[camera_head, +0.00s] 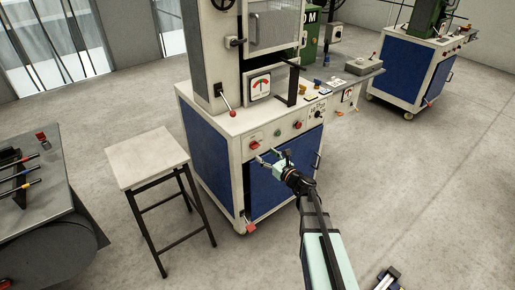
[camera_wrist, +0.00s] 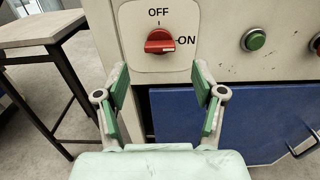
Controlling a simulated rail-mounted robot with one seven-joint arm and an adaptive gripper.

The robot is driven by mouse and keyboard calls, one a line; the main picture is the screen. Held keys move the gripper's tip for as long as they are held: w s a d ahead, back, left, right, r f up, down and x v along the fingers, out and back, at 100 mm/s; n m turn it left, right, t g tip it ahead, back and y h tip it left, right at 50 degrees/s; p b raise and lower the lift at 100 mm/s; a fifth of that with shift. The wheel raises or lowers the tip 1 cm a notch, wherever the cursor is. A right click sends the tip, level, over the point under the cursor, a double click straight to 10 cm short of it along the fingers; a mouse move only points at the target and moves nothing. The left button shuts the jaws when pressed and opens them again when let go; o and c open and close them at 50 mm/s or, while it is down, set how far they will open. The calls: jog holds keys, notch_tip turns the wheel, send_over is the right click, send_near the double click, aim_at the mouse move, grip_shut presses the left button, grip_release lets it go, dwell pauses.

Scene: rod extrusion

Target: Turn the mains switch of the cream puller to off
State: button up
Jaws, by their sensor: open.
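The mains switch (camera_wrist: 160,41) is a red rotary knob on a white plate marked OFF at the top and ON at the right. In the wrist view the knob's grip lies roughly level, pointing toward ON. In the head view the switch (camera_head: 255,144) sits at the left end of the front panel of the cream puller (camera_head: 207,117). My gripper (camera_wrist: 160,85) is open and empty, its green-padded fingers spread below and to either side of the knob. The fingertips appear apart from the knob. In the head view my gripper (camera_head: 268,157) is just in front of the panel.
A green button (camera_wrist: 255,40) and a red button (camera_wrist: 316,45) sit right of the switch. A blue door (camera_wrist: 230,120) with a handle lies below. A stool (camera_head: 145,157) stands left of the machine. A grey bench (camera_head: 45,190) is farther left. Open floor lies right.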

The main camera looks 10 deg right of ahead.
aim_at(255, 146)
jog(key=x, duration=0.6)
jog(key=shift+w+p, duration=0.2)
jog(key=shift+p, duration=0.1)
jog(key=shift+a, duration=0.1)
jog(key=c, duration=1.1)
